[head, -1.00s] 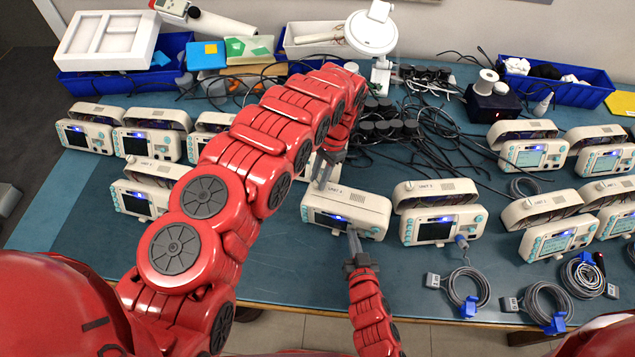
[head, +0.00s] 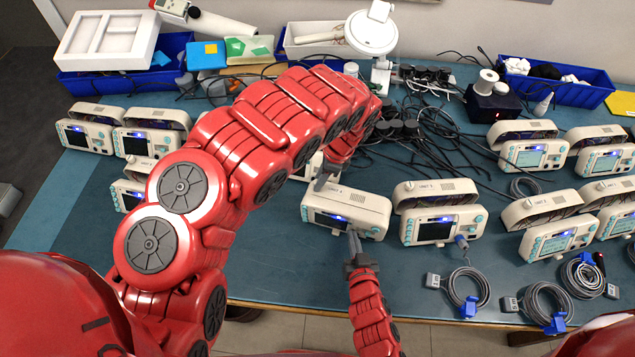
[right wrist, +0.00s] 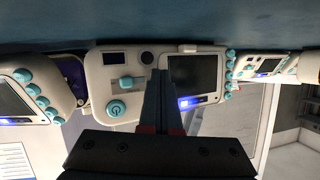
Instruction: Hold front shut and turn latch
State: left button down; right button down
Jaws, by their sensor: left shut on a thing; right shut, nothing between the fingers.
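The monitor (head: 345,212), a cream box with a dark screen and a blue light, stands at the middle of the table's front part. Its front panel (right wrist: 105,72) fills the middle of the right wrist view, and the front looks closed. My right gripper (head: 353,236) is shut and empty, its fingertips at the monitor's front beside the screen; it also shows in the right wrist view (right wrist: 160,78). My left gripper (head: 322,184) is shut at the top left back edge of the monitor. The latch there is hidden by the fingers and too small to make out.
A similar monitor (head: 440,215) stands close on the right, with more monitors at both sides. Black cables (head: 440,150) and dark round parts lie behind. Coiled grey cables (head: 467,292) lie at the front right. The table (head: 270,270) is bare at the front left.

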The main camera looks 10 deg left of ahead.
pick_arm(q)
jog(key=c, duration=0.6)
grip_release()
jog(key=shift+m, duration=0.3)
jog(key=shift+w+r, duration=0.45)
jog(key=shift+r, duration=0.25)
jog(key=shift+s+d+r, duration=0.15)
jog(key=shift+d+r, duration=0.1)
jog(key=shift+r, duration=0.3)
jog(key=shift+s+d+r, duration=0.15)
jog(key=shift+s+r, duration=0.05)
jog(key=shift+s, duration=0.1)
jog(key=v, duration=0.9)
